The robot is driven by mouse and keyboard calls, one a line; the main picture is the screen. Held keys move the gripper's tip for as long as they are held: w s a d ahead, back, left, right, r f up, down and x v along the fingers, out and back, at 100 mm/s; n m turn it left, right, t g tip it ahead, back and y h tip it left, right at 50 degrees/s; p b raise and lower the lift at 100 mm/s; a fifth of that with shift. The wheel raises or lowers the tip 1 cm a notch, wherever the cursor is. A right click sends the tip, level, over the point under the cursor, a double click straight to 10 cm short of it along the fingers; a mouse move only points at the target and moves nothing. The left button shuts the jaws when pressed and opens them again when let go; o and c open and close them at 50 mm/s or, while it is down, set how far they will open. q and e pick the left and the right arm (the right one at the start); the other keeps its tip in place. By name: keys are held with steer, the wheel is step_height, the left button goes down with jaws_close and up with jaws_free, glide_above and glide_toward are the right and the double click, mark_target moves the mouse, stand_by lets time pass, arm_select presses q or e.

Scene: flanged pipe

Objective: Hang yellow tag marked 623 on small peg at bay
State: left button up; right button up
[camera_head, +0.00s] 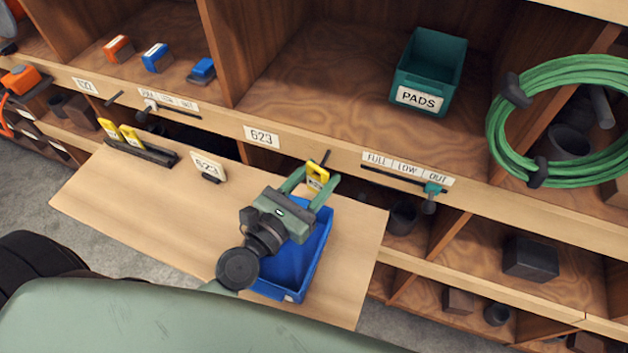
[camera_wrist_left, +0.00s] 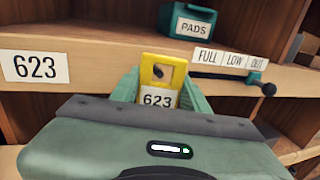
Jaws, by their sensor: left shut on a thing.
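The yellow tag (camera_head: 317,179) is held upright between the green fingers of my left gripper (camera_head: 312,183), just in front of the shelf edge. In the left wrist view the tag (camera_wrist_left: 158,85) reads 623 and has a hole near its top. The small dark peg (camera_head: 325,157) sticks out of the shelf edge right behind the tag. In the wrist view something dark shows in the tag's hole; I cannot tell whether the peg passes through it. The bay label 623 (camera_head: 262,137) is left of the peg. My right gripper is not in view.
A blue bin (camera_head: 317,262) stands on the wooden board (camera_head: 215,245) under my left gripper. A black rack (camera_head: 140,150) with yellow tags and a 623 card (camera_head: 208,166) stand to the left. A FULL/LOW/OUT slider (camera_head: 405,178) is right of the peg. A teal PADS bin (camera_head: 430,72) sits in the bay.

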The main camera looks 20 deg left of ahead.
arm_select(q)
steer(key=shift+w, duration=0.85)
steer(key=shift+w+f, duration=0.45)
steer(key=shift+w, duration=0.2)
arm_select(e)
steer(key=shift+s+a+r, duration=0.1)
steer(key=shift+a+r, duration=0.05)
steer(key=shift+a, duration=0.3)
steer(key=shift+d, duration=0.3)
arm_select(q)
steer(key=o, duration=1.4)
steer(key=shift+d+r, duration=0.1)
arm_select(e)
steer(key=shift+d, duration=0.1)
arm_select(q)
steer(key=shift+s, duration=0.1)
